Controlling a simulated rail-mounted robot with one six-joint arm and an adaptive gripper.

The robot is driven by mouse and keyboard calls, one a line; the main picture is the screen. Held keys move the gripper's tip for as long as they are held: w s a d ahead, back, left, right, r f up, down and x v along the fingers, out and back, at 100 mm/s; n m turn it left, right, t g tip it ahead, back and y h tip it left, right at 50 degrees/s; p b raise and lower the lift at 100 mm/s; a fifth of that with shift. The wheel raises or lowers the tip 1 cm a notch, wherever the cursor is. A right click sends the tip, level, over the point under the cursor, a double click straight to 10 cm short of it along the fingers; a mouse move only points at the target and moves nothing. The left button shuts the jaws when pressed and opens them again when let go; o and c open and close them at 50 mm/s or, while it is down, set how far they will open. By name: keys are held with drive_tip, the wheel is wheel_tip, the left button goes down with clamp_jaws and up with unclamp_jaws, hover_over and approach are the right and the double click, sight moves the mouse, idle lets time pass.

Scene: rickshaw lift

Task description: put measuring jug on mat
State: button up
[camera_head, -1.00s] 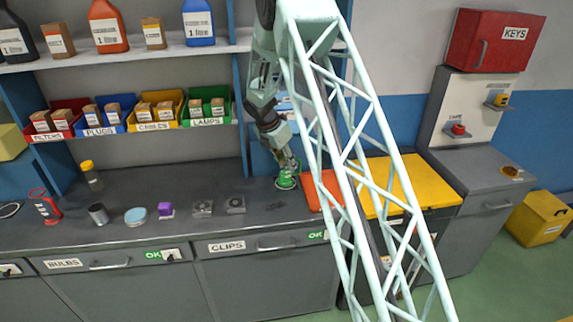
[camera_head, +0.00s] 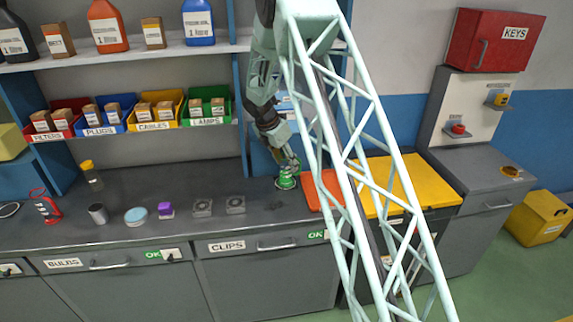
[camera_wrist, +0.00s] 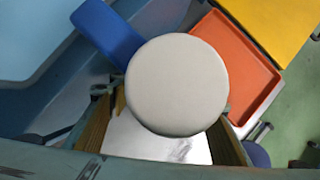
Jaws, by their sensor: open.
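My gripper (camera_head: 289,165) is down over the worktop, directly above a small green object (camera_head: 286,182) near the orange tray. In the wrist view a pale round disc (camera_wrist: 177,86) fills the middle, in front of my open gripper (camera_wrist: 165,130), whose fingers show on both sides of it. The disc hides much of the space between the fingers. I cannot tell whether the green object or the disc is the measuring jug. No mat is clearly recognisable.
A rimmed orange tray (camera_head: 323,190) and a yellow surface (camera_head: 400,182) lie just right of my gripper. A grey can (camera_head: 98,213), a light blue disc (camera_head: 135,216), a purple block (camera_head: 166,210) and a yellow-capped bottle (camera_head: 91,176) stand to the left.

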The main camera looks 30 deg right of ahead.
drive_tip(key=v, duration=1.1)
drive_tip(key=shift+r, duration=0.25)
drive_tip(key=shift+s+a, duration=0.1)
idle(0.4)
